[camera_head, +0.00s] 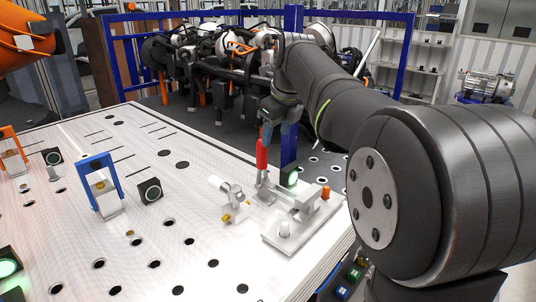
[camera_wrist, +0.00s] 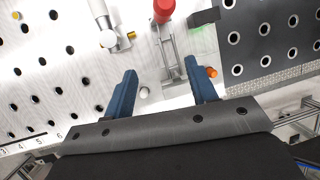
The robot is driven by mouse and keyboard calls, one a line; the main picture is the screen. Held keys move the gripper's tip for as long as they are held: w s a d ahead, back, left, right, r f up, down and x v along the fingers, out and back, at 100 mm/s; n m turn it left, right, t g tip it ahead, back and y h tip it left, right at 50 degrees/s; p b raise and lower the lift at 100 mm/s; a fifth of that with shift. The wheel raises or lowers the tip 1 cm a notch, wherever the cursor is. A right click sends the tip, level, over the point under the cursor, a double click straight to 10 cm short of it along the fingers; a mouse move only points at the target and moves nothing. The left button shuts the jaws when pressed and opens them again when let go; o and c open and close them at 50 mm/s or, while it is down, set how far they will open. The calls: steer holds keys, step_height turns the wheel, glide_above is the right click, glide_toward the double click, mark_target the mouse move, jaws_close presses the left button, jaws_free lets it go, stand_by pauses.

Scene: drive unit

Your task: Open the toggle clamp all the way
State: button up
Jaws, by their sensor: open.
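The toggle clamp (camera_head: 292,197) is a grey metal mechanism on a light base plate (camera_head: 280,240) near the table's right edge. Its red handle (camera_head: 262,152) stands about upright in the head view. In the wrist view, the red handle (camera_wrist: 164,10) is at the top, with the clamp's grey arm (camera_wrist: 172,55) running down from it. My gripper (camera_head: 276,128) is just above and behind the clamp, near the handle's top. In the wrist view, my gripper (camera_wrist: 161,69) has its two blue fingers apart, with nothing held. The handle lies beyond the fingertips; contact is not visible.
An orange knob (camera_head: 325,192) and a white knob (camera_head: 284,229) are on the clamp's plate. A silver cylindrical fitting (camera_head: 228,190) stands just left. A blue bracket (camera_head: 98,180) and a dark button box (camera_head: 150,191) are further left. The perforated table between is mostly free.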

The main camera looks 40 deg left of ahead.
steer(key=g, duration=0.2)
glide_above(262, 152)
steer(key=w+d, duration=0.1)
steer(key=d, duration=0.1)
step_height(262, 152, down, 2)
steer(key=x, duration=0.9)
steer(key=shift+w+a+f, duration=0.15)
steer(key=shift+w, duration=0.05)
steer(key=c, duration=0.7)
